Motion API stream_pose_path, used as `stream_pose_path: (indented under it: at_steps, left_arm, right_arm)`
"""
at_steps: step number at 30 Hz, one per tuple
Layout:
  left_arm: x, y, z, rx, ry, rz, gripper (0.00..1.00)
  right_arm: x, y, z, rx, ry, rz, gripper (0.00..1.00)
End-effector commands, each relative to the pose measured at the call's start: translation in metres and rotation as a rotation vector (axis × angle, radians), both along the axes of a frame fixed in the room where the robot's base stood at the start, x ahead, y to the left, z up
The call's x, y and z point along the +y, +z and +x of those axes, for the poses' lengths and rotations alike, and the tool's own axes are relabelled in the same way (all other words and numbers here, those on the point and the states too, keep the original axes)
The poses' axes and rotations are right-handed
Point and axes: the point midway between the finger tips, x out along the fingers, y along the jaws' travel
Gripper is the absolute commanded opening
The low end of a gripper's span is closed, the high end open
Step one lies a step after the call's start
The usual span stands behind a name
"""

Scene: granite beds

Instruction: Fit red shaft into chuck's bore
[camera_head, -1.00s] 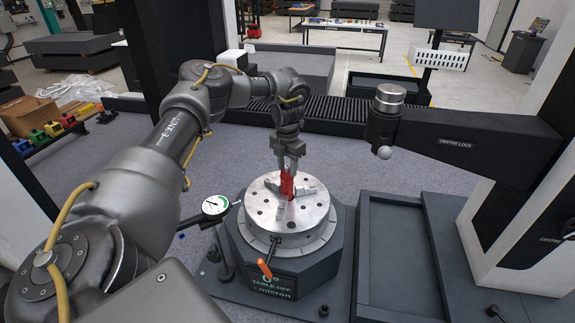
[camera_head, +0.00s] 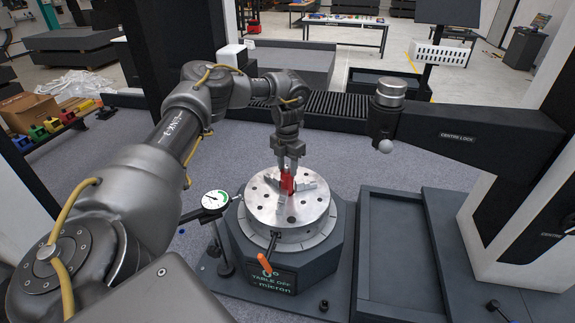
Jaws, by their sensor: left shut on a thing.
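The red shaft (camera_head: 287,184) stands about upright at the middle of the chuck (camera_head: 262,207), a round silver disc with dark holes and raised jaws. My left gripper (camera_head: 288,169) is shut on the red shaft from above. The shaft's lower end is among the chuck's jaws; I cannot tell how deep it sits, as the bore is hidden. The chuck rests on a dark eight-sided base (camera_head: 335,250). My right gripper is not in view.
A dial gauge (camera_head: 215,200) on a stand is close to the chuck's left. An orange-handled key (camera_head: 264,262) sticks out at the front. A dark centre-lock arm (camera_head: 470,135) with a ball-tipped probe (camera_head: 386,146) reaches in from the right. An empty dark tray (camera_head: 390,250) lies right of the base.

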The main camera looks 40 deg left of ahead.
Motion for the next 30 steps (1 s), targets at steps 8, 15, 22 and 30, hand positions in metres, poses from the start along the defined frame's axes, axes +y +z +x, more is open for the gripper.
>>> stream_pose_path:
  at_steps: [8,15,22,30]
  left_arm:
    - [0.000,-0.006,0.001,-0.001,0.000,-0.001,0.10]
    - [0.000,-0.011,0.000,-0.001,0.000,-0.001,0.10]
    - [0.000,-0.011,0.000,-0.001,0.000,-0.001,0.64]
    - [0.000,-0.012,0.000,0.001,0.000,0.000,0.65]
  right_arm:
    - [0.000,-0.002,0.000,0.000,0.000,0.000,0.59]
    - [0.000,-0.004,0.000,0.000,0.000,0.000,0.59]
    - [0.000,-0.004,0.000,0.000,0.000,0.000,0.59]
    - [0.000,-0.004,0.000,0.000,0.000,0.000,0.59]
